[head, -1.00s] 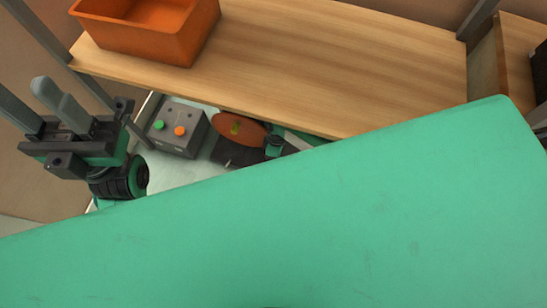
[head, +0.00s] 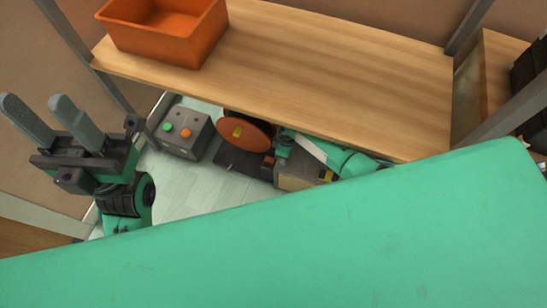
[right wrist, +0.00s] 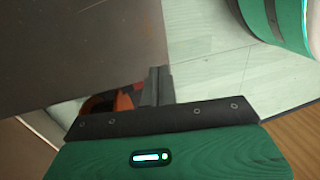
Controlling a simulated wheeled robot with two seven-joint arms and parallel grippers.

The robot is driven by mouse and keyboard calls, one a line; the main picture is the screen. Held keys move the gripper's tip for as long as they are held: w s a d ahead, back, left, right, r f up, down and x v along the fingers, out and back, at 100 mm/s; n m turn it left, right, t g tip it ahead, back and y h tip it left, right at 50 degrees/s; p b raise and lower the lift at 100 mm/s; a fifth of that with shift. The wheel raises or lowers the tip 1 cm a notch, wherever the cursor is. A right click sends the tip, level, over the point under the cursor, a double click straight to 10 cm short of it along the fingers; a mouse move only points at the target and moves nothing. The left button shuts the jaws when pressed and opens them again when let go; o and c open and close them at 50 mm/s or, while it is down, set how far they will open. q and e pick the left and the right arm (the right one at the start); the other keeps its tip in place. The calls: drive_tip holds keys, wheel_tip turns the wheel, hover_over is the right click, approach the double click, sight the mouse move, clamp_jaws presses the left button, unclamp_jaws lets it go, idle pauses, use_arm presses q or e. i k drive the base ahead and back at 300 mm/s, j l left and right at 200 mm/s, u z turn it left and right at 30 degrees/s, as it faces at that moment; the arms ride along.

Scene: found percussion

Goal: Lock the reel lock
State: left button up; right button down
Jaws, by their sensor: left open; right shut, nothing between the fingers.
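An orange-brown disc (head: 249,137) with a yellow piece (head: 237,131) at its middle stands under the wooden shelf, beside a grey box. It looks like the reel; which part is its lock I cannot tell. My left gripper (head: 37,108) is open and empty at the far left, fingers up, apart from the disc. My right arm reaches in from the right under the shelf, close to the disc. In the right wrist view my right gripper (right wrist: 157,88) is shut and empty. An orange part (right wrist: 105,104) shows behind its fingers, partly hidden; I cannot tell whether they touch.
The grey box (head: 176,145) has a green and an orange button. The wooden shelf (head: 320,65) overhangs the disc and bears an orange bin (head: 165,35). Grey posts stand at the shelf's corners. Pale floor (head: 195,190) is clear before the box. A green surface hides the lower view.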

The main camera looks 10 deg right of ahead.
sight(268, 162)
drive_tip(key=i+j+z, duration=0.3)
drive_tip(key=j+z, duration=0.3)
drive_tip(key=j, duration=0.2)
drive_tip(key=i+j+z, duration=0.15)
drive_tip(key=j+z, duration=0.15)
drive_tip(key=j, duration=0.2)
drive_tip(key=j+z, duration=0.3)
drive_tip(key=j, duration=0.15)
drive_tip(key=i, duration=0.05)
